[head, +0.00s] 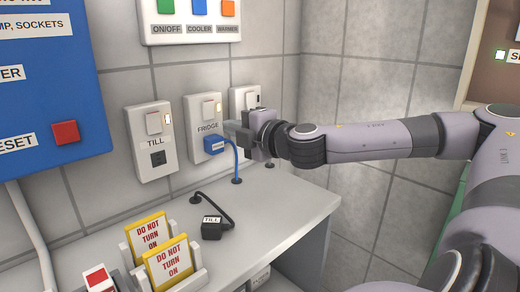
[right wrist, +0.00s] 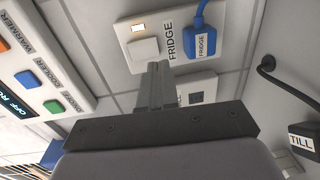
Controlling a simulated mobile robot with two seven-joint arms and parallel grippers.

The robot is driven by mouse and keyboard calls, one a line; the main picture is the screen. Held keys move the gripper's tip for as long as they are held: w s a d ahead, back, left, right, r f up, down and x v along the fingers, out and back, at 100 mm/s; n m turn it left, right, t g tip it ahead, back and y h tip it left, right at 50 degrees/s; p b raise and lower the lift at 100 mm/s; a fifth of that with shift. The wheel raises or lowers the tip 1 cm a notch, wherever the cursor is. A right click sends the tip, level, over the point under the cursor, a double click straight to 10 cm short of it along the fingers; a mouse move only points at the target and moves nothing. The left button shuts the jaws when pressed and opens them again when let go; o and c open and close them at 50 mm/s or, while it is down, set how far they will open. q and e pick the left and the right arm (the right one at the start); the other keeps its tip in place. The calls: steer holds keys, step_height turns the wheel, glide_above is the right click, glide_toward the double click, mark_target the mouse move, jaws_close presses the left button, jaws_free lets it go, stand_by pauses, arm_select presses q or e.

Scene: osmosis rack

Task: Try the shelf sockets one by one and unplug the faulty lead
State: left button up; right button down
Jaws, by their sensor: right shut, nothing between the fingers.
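The TILL socket (head: 140,143) on the wall is empty, with a lit lamp beside its switch. The black TILL plug (head: 212,227) lies on the shelf; it also shows in the right wrist view (right wrist: 303,141). The blue FRIDGE plug (head: 215,144) sits in the FRIDGE socket (head: 194,110), its lamp lit in the right wrist view. A third socket (head: 237,98) is partly hidden behind my right gripper (head: 229,129). That gripper is shut and empty, its tips close to the FRIDGE socket, beside the plug (right wrist: 203,38). I cannot tell whether they touch. My left gripper is not in view.
A blue panel (head: 45,90) with a red button (head: 65,132) is at the left. A button panel (head: 190,28) hangs above the sockets. Yellow DO NOT TURN ON cards (head: 168,262) stand at the shelf's front left. The shelf (head: 285,205) is clear at right.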

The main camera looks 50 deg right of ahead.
steer(key=s+f+b, duration=0.1)
steer(key=s+b, duration=0.1)
steer(key=s, duration=0.5)
steer(key=shift+s+a+b, duration=0.3)
steer(key=shift+s+a, duration=0.05)
steer(key=shift+a, duration=0.05)
stand_by(0.3)
